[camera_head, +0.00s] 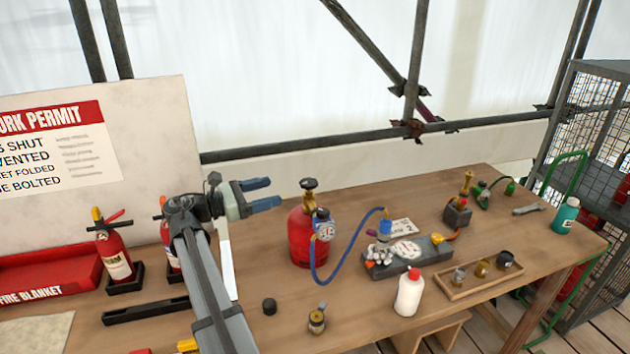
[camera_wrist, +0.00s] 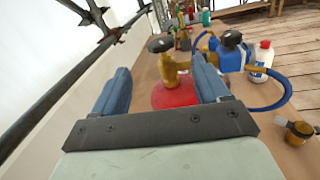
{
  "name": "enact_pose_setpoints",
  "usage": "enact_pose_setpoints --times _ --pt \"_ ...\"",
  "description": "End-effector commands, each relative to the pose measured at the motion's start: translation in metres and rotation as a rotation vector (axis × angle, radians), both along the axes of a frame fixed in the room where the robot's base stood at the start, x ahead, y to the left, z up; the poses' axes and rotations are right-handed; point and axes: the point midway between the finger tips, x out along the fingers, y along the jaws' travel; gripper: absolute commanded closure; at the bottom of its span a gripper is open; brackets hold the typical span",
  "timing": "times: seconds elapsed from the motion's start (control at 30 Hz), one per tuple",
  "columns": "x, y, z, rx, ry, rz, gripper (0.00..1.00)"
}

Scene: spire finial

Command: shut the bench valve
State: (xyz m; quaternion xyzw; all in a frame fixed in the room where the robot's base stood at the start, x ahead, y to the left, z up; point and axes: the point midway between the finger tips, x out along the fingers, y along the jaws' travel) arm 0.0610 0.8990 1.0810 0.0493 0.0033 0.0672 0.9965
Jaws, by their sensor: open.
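A red gas cylinder (camera_head: 302,242) stands on the bench with a brass valve (camera_head: 309,197) and a dark round knob (camera_head: 309,183) on top. A blue regulator with a gauge (camera_head: 324,231) is on its side, and a blue hose (camera_head: 350,262) runs to a blue-topped fitting (camera_head: 385,227) on a grey block (camera_head: 425,255). No part is labelled as the bench valve. My gripper (camera_head: 272,193) is open and empty, left of the knob and apart from it. In the wrist view, the knob (camera_wrist: 160,44) and brass valve (camera_wrist: 171,72) appear between the fingers, beyond the tips.
A white red-capped bottle (camera_head: 409,293), a wooden tray of small jars (camera_head: 470,283) and a small brass-and-black item (camera_head: 317,321) stand in front. Fire extinguishers (camera_head: 114,252) are at left. A second brass valve (camera_head: 467,183) tops a dark box at the back right.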

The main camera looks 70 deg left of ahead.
Motion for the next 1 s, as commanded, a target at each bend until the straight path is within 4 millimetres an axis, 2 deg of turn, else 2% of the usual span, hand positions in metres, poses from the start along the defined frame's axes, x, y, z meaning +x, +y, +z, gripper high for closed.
enact_pose_setpoints --times 0.23,0.37,0.8,1.0 --pt "0.004 0.0 0.0 -0.099 -0.013 -0.001 0.25" --pt "0.017 0.002 0.0 -0.1 -0.013 -0.002 0.25" --pt "0.091 0.012 0.0 -0.098 -0.013 -0.003 0.25" --pt "0.118 0.016 0.0 -0.097 -0.013 -0.002 0.25"
